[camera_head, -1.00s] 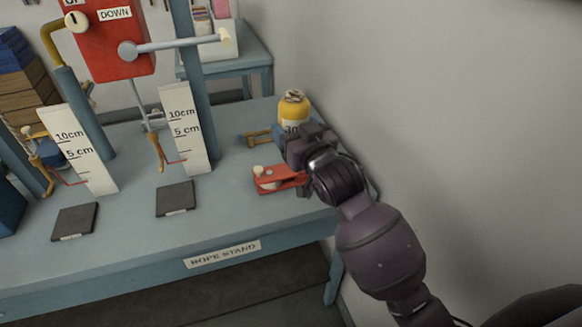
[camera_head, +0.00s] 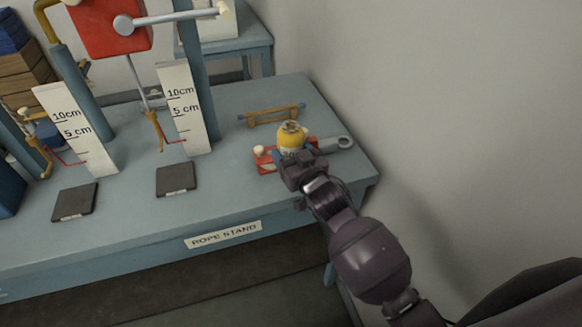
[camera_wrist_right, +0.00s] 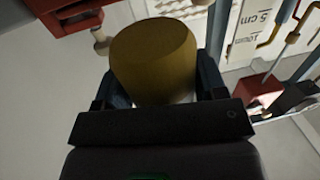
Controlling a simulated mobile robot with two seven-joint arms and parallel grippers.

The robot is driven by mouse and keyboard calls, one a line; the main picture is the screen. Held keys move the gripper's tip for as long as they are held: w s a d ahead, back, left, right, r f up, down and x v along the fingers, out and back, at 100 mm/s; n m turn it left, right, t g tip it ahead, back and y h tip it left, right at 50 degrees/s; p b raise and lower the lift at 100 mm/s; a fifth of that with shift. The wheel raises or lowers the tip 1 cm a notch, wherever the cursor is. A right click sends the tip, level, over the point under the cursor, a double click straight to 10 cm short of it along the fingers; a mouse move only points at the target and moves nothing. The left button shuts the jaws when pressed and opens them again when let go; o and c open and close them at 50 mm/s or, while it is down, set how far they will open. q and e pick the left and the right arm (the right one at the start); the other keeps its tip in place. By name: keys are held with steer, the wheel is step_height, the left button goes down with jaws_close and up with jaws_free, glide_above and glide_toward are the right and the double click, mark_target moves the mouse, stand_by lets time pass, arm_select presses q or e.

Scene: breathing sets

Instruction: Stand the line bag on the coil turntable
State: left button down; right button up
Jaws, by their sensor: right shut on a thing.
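The line bag (camera_head: 291,137) is a small yellow bag with a coil of rope on top. In the head view it appears over the red device on the bench. My right gripper (camera_head: 294,157) is shut around its lower part, which is mostly hidden. The wrist view shows the bag (camera_wrist_right: 153,60) upright between the fingers (camera_wrist_right: 155,88). I cannot tell how high it is above the bench. I cannot make out a coil turntable for certain. My left gripper is not in view.
The red device (camera_head: 264,160) has a pale knob and a grey lever (camera_head: 338,143). A wooden rack (camera_head: 272,115) stands behind the bag. White scales (camera_head: 184,108) and dark pads (camera_head: 176,179) are to the left. The bench's front (camera_head: 225,215) is clear; a wall is right.

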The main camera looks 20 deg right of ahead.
steer(key=shift+f+b, duration=0.3)
steer(key=shift+f, duration=2.05)
steer(key=shift+f, duration=0.15)
steer(key=o, duration=1.2)
